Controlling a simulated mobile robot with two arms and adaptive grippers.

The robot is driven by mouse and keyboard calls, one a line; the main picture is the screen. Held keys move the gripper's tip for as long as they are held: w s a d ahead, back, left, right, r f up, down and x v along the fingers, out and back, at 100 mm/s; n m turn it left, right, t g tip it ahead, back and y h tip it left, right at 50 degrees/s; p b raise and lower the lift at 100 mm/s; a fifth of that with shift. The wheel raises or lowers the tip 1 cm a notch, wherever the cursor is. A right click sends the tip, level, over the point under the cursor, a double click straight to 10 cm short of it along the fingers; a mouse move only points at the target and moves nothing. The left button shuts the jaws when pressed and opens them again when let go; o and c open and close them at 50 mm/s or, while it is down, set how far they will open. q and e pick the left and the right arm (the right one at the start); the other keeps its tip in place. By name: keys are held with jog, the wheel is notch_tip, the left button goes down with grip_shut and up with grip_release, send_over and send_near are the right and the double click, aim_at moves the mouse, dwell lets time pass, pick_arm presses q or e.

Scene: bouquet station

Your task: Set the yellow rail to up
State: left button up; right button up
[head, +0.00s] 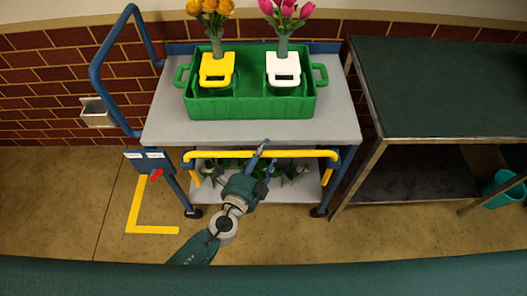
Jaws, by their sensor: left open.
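The yellow rail (300,154) is a level bar with bent ends, running across the front of the blue and grey cart. It shows just below the front edge of the cart's top deck and above the lower shelf. My left gripper (264,160) is open at the middle of the rail, with its fingers spread and nothing seen between them. One finger overlaps the rail in the picture; I cannot tell whether it touches. My right gripper is not in view.
A green crate (250,107) on the cart's top deck (165,124) holds yellow and pink flowers. A blue panel (133,163) with a red lever (156,174) is at the cart's left front. Plants stand on the lower shelf (262,212). A dark table (440,85) stands right.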

pick_arm(q)
jog(key=c, duration=1.1)
grip_shut()
notch_tip(320, 180, up, 14)
jog(key=p, duration=1.1)
jog(key=shift+w, duration=0.2)
jog(key=o, duration=1.1)
grip_release()
